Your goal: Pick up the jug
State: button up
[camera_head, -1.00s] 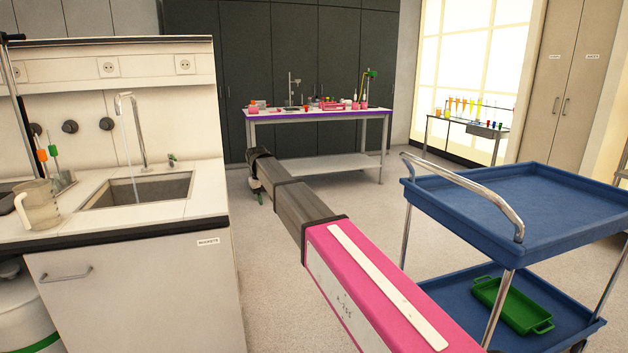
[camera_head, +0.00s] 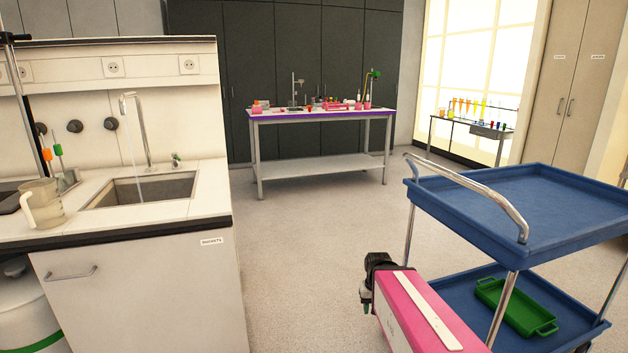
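The jug (camera_head: 45,207) is a translucent beige-grey vessel with a handle. It stands upright on the white counter at the far left, left of the sink.
Water runs from the tap into the sink (camera_head: 150,188). The counter's front edge (camera_head: 120,239) lies before the jug. A blue two-tier cart (camera_head: 530,205) with a green tray (camera_head: 515,306) stands at right. A lab table (camera_head: 320,166) stands behind. Open floor lies between counter and cart.

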aim_at(41, 202)
jog(key=u, duration=2.15)
jog(key=i+j+z, duration=0.1)
jog(key=j, duration=0.25)
jog(key=i+j+z, duration=0.1)
jog(key=j, duration=0.25)
jog(key=i+j, duration=0.25)
jog(key=j, duration=0.15)
jog(key=i+j+z, duration=0.15)
jog(key=j, duration=0.2)
jog(key=k+l, duration=0.1)
